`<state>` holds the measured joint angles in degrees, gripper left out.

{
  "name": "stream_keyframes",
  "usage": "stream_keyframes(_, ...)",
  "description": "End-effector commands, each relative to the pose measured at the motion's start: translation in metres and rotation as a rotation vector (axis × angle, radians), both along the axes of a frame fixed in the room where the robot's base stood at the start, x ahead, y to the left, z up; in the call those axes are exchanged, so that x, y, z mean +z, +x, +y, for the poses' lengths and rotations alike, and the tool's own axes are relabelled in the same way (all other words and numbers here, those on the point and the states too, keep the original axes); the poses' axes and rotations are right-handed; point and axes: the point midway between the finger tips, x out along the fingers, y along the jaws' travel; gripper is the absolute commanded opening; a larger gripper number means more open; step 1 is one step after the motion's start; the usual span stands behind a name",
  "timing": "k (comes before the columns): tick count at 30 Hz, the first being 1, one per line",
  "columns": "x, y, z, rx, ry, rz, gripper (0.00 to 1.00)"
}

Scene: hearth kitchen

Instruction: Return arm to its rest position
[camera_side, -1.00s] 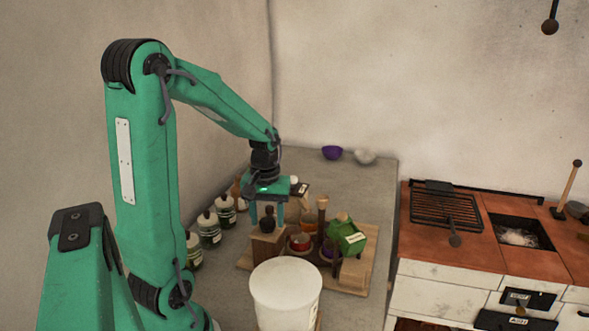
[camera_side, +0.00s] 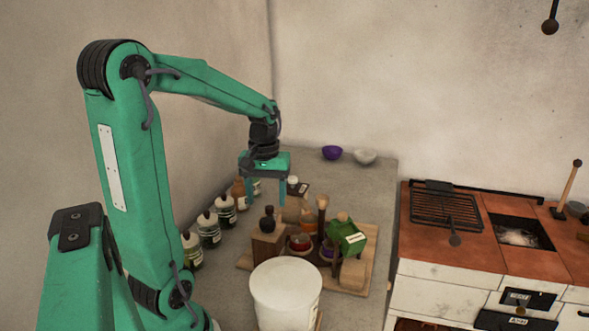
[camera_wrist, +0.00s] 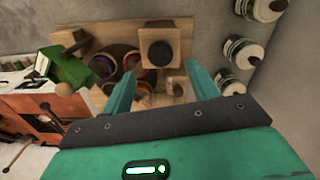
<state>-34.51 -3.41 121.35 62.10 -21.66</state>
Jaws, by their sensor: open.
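My gripper (camera_side: 267,203) hangs above the back part of a wooden board (camera_side: 246,262), its fingers apart and pointing down. In the wrist view my gripper (camera_wrist: 160,75) shows two spread fingers with nothing held between them. A wooden block (camera_side: 267,246) with a dark knobbed top stands on the board below it; the block (camera_wrist: 160,33) also shows ahead of the fingertips in the wrist view. My arm is bent, with its elbow high at the left and the forearm reaching out over the counter.
A white bucket (camera_side: 286,295) stands in front. Several labelled jars (camera_side: 208,230) line the left. A stove (camera_side: 480,235) is right.

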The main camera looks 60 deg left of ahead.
Motion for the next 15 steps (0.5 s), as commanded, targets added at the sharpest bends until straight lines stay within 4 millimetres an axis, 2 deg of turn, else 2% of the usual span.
stream_keyframes(6,0.016,0.000,0.000,-0.001,0.000,-0.001,0.59)
stream_keyframes(15,0.017,0.000,0.000,-0.001,0.000,0.000,0.59)
